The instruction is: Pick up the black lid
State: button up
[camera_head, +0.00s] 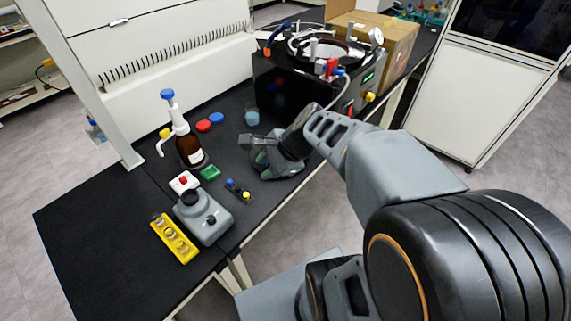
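I cannot make out for sure a separate black lid on the bench. The black freeze dryer (290,95) stands at the back of the bench, with a dark round rim (330,52) and clear parts on top. My gripper (253,159) is low over the bench, in front of the freeze dryer and right of the bottle. Its fingers look spread apart. A small dark, greenish patch shows between them, and I cannot tell what it is. My wrist hides part of the bench there.
A brown dispenser bottle (188,148), red cap (203,126), blue cap (217,118), green piece (210,173) and blue-filled beaker (252,117) stand near my gripper. A grey mixer (205,218) and yellow rack (174,239) are nearer. The bench's left end (95,235) is clear.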

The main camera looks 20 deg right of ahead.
jog(key=w+d+f+m+t+b, duration=0.3)
jog(key=w+d+f+m, duration=0.1)
jog(key=m, duration=0.6)
jog(key=w+d+f+m+t+b, duration=0.3)
jog(key=w+d+f+m, duration=0.2)
jog(key=m, duration=0.5)
jog(key=w+d+f+m+t+h+b, duration=0.1)
jog(key=w+d+f+m+t+b, duration=0.2)
jog(key=d+f+m, duration=0.4)
jog(key=shift+w+d+f+m+b, duration=0.15)
jog(key=shift+w+m, duration=0.3)
jog(key=shift+m, duration=0.6)
jog(key=shift+w+d+f+m+b, duration=0.1)
jog(key=shift+w+d+m+b, duration=0.25)
jog(key=shift+m, duration=0.7)
jog(key=x, duration=0.5)
jog(key=shift+w+a, duration=0.1)
jog(key=shift+w, duration=0.05)
jog(key=shift+b+x, duration=0.4)
jog(key=shift+x, duration=2.7)
jog(key=shift+c, duration=0.4)
grip_shut()
